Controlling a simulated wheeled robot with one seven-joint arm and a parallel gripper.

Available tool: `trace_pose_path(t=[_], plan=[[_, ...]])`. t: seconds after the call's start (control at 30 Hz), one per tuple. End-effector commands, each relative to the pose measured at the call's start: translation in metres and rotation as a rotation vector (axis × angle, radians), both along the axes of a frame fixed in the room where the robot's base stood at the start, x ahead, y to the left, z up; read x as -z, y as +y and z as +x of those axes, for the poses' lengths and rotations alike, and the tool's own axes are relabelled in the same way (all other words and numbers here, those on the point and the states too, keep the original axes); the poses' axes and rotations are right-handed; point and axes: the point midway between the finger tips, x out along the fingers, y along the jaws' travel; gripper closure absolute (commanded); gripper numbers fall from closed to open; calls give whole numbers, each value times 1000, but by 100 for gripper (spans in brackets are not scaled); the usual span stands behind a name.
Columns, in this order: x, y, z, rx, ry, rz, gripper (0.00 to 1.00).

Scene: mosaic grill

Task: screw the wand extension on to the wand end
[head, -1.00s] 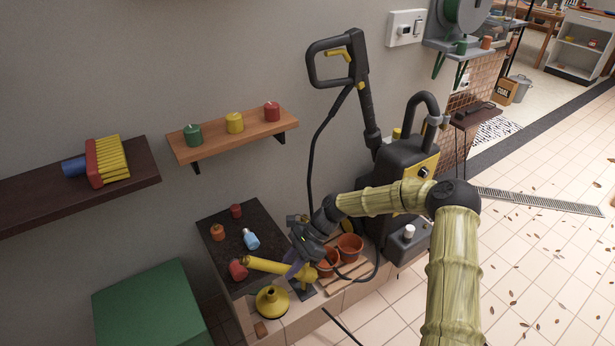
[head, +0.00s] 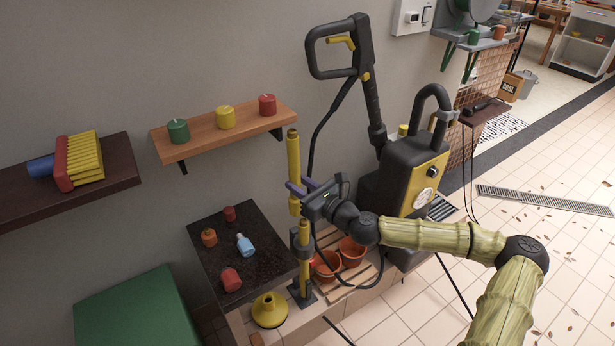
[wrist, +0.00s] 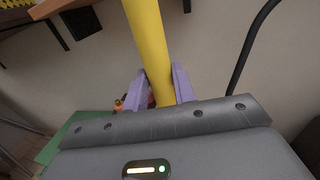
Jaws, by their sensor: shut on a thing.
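The wand extension, a yellow tube (head: 293,160), stands nearly upright in the head view. My gripper (head: 299,189) is shut on its lower part with purple fingers. In the wrist view the tube (wrist: 148,45) rises between the fingers (wrist: 160,90). Below it, a yellow upright piece with a dark collar (head: 304,258), seemingly the wand end, stands in a dark base. The tube's lower end is just above and slightly left of the collar in the picture; they look apart. I cannot tell their depth alignment.
Two terracotta pots (head: 351,251) stand on a wooden rack beside the upright piece. A yellow funnel-shaped piece (head: 268,312) sits at its left. A dark slab (head: 215,249) holds small bottles and jars. A candle shelf (head: 200,138) and the pressure washer (head: 402,172) flank the space.

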Motion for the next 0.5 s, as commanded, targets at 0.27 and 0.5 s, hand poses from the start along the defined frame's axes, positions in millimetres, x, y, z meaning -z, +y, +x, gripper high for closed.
trace_pose_path(t=[0.27, 0.5], plan=[[-14, -19, 9, 69, -36, 23, 100], [-15, -19, 9, 67, -34, 23, 100]])
